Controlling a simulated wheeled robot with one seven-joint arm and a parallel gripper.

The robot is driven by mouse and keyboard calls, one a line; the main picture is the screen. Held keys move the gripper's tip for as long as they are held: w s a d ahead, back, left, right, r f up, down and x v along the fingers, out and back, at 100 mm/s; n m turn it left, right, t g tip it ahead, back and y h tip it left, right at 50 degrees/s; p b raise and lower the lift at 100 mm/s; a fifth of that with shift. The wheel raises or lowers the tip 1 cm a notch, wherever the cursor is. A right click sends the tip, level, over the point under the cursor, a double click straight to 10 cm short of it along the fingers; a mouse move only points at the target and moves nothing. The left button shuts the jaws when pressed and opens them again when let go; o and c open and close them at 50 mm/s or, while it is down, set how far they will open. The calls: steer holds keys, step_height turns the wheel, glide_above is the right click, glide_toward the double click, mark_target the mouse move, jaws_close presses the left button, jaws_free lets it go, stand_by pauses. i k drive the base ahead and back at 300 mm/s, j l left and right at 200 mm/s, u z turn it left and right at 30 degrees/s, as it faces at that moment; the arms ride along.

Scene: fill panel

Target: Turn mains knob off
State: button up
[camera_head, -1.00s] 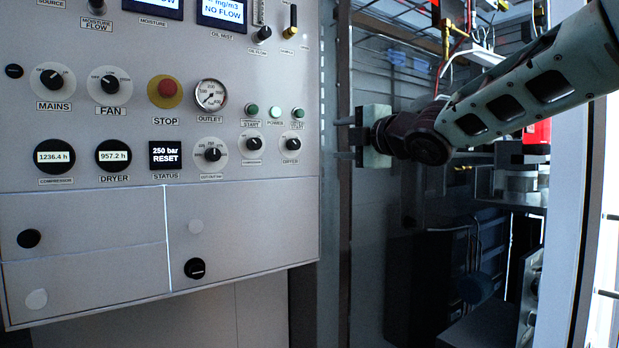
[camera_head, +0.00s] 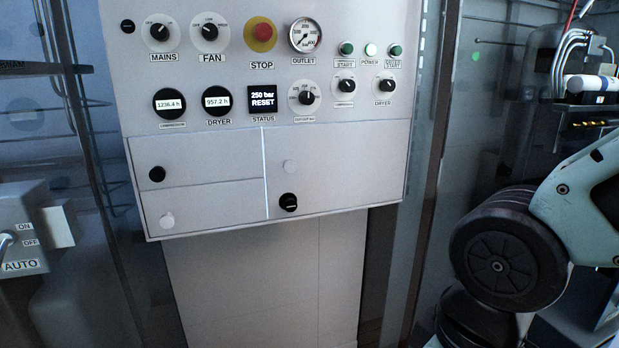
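The mains knob (camera_head: 159,32) is a black rotary knob on a white dial at the upper left of the grey panel (camera_head: 330,170), above the label MAINS. Its white pointer is tilted to the upper left; the small dial lettering is too blurred to read surely. Nothing touches the knob. Part of my arm (camera_head: 585,195) shows at the lower right, well away from the panel's knobs. My gripper is out of the picture.
The fan knob (camera_head: 209,32) and red stop button (camera_head: 261,35) sit right of the mains knob. A grey switch box (camera_head: 20,235) marked ON, OFF, AUTO is at the lower left. The space before the panel is clear.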

mark_target(160, 32)
steer(key=u, duration=0.8)
